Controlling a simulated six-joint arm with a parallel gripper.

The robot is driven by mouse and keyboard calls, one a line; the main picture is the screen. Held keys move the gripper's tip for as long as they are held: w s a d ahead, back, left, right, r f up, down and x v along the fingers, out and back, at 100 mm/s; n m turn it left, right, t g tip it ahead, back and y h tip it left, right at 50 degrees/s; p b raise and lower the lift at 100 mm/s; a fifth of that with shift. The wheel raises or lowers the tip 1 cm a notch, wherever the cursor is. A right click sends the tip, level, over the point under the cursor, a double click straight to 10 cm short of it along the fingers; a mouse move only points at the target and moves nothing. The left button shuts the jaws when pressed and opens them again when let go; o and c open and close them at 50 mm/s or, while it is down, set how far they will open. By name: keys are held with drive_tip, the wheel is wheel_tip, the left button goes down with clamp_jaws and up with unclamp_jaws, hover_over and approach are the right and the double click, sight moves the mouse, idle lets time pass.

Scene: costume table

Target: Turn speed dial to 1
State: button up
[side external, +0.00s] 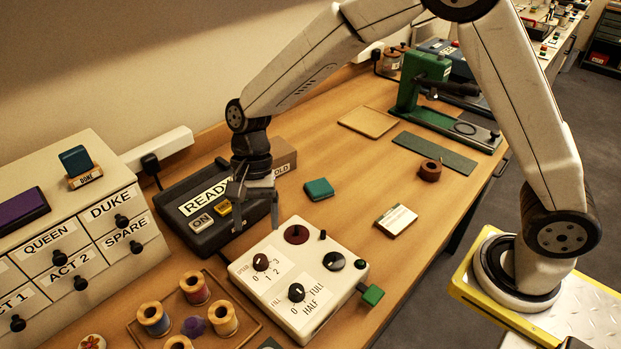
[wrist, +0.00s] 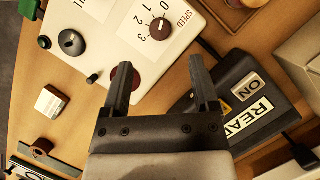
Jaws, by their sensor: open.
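The speed dial (side external: 260,262) is a small dark knob on the white control panel (side external: 330,240), with the numbers 0 to 3 and the word SPEED around it. It also shows in the wrist view (wrist: 159,24), beyond the fingertips. I cannot tell surely which number its pointer faces. My gripper (side external: 255,222) is open and empty, fingers pointing down, above the gap between the panel and the black READY box. In the wrist view my gripper (wrist: 161,64) has its fingers spread, apart from the dial.
The panel also bears a FILL dial (side external: 296,292), a dark red disc (side external: 296,234), a black knob (side external: 334,261) and a green-ended lever (side external: 372,295). The READY box (side external: 200,205) stands behind. A spool tray (side external: 258,322) lies to the left.

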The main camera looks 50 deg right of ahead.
sight(260, 258)
drive_tip(key=shift+x, duration=3.7)
clamp_jaws()
